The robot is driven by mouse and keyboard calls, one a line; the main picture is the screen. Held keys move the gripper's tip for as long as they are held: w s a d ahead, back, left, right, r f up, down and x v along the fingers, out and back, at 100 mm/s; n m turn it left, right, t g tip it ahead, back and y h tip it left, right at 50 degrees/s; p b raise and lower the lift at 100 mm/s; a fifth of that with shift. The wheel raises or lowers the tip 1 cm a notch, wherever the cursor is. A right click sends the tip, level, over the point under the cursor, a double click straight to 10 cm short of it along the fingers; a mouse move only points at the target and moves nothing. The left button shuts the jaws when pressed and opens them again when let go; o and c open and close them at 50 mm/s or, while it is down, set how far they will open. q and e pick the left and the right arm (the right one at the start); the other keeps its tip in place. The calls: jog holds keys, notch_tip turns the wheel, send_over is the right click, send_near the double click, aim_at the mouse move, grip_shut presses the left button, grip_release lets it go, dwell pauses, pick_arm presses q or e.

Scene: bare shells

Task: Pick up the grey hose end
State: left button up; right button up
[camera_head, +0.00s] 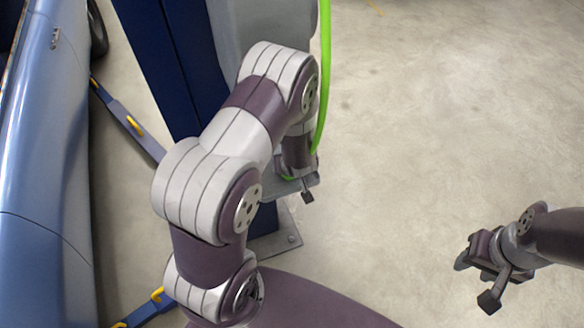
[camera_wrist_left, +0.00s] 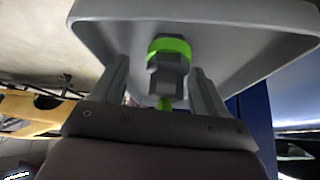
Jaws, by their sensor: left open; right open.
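The grey hose end (camera_wrist_left: 167,78) shows in the left wrist view as a grey hex fitting with a bright green ring above it and a bit of green below. It sits against a pale grey tray-like panel (camera_wrist_left: 225,38). My left gripper (camera_wrist_left: 160,68) is open, with one finger on each side of the fitting and a visible gap to each. In the head view the hose end is hidden behind my left arm and wrist; the green hose (camera_head: 325,80) runs down to there. My right gripper (camera_head: 488,264) is open and empty over the floor at the right.
A blue post (camera_head: 165,65) with a grey housing (camera_head: 262,22) stands behind my left arm. A blue car (camera_head: 40,150) fills the left side, with blue lift arms (camera_head: 128,122) low beside it. The concrete floor (camera_head: 430,110) at the right is clear.

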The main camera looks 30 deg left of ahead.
pick_arm(q)
jog(key=shift+w+a+f, duration=0.1)
jog(key=shift+a+f, duration=0.1)
jog(key=shift+f, duration=0.05)
jog(key=shift+s+a+r, duration=0.1)
jog(key=shift+s, duration=0.2)
jog(key=shift+w, duration=0.1)
jog(key=c, duration=1.1)
jog(key=shift+c, duration=0.2)
